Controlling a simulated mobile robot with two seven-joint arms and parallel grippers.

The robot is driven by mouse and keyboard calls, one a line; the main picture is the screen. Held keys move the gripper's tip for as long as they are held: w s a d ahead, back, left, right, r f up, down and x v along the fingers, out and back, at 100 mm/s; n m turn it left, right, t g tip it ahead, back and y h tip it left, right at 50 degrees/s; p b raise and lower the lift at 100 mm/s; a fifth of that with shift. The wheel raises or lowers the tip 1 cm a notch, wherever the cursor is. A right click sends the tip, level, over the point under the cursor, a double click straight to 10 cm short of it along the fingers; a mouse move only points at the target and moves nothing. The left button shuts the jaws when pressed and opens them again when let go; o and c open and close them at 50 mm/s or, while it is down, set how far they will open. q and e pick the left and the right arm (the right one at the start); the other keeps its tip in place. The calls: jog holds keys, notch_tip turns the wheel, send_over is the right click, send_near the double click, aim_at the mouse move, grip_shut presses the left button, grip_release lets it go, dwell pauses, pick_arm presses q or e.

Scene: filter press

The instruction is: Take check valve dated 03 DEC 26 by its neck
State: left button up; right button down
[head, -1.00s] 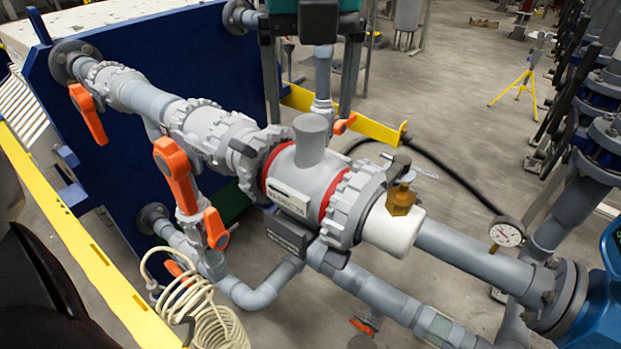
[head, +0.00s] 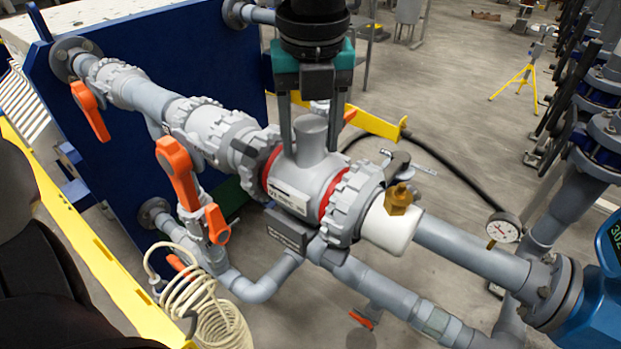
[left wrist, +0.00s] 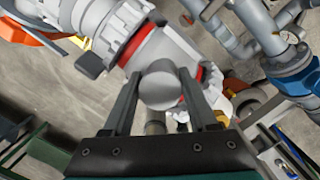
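The check valve (head: 305,180) is a grey body between two red rings and large grey union nuts, set in the pipe line. Its neck (head: 312,135) is a short round stub pointing up; the neck also shows in the left wrist view (left wrist: 158,85). A white label (head: 289,198) is on its front, too small to read. My left gripper (head: 311,145) is above the valve, pointing down, with one finger on each side of the neck. It is open, and small gaps show beside the neck in the left wrist view (left wrist: 158,98). My right gripper is not in view.
Orange valve handles (head: 178,172) stand left of the valve. A brass fitting (head: 398,199) on a white collar is close at right. A dark plate (head: 287,232) hangs below. A pressure gauge (head: 503,228), a coiled hose (head: 215,312) and a blue panel (head: 110,165) are nearby.

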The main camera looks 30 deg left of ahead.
pick_arm(q)
grip_shut()
jog(key=shift+w+r, duration=0.1)
jog(key=shift+r, duration=0.1)
dwell(0.3)
